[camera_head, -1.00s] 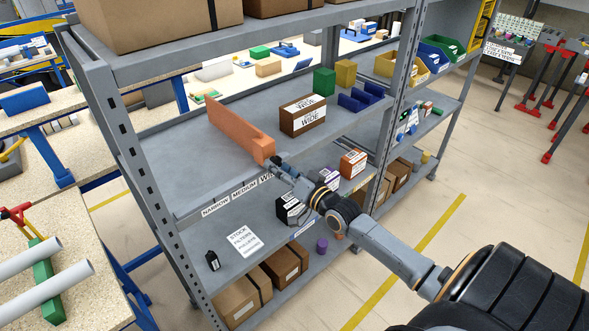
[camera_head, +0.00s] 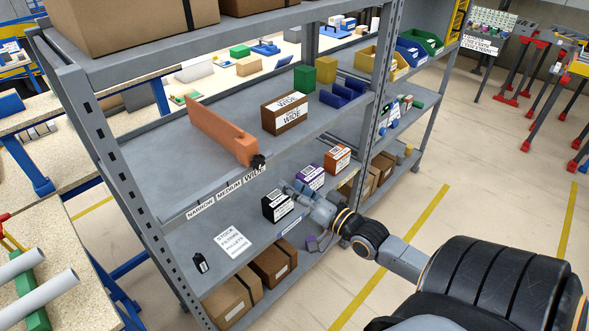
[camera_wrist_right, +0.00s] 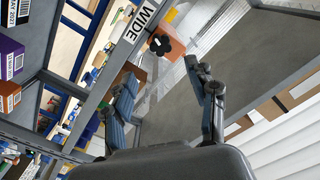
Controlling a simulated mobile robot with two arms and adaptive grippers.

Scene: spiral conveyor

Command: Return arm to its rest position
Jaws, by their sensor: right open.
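My right arm reaches in from the lower right in the head view. Its gripper (camera_head: 290,190) is at the shelf's front, below and right of the long orange block, and looks apart from it. In the right wrist view the two fingers of the right gripper (camera_wrist_right: 168,95) are spread with nothing between them. The orange block (camera_head: 217,131) lies on the middle shelf, with a black knob (camera_head: 258,162) at its near end. The block also shows beyond the fingers in the wrist view (camera_wrist_right: 172,44). My left gripper is not in view.
The grey shelf rack (camera_head: 165,185) surrounds the arm's front. A brown "WIDE" box (camera_head: 284,112) stands on the middle shelf. A black box (camera_head: 276,205), purple box (camera_head: 310,178) and orange box (camera_head: 337,158) stand on the shelf below. Open floor (camera_head: 455,210) lies right of the rack.

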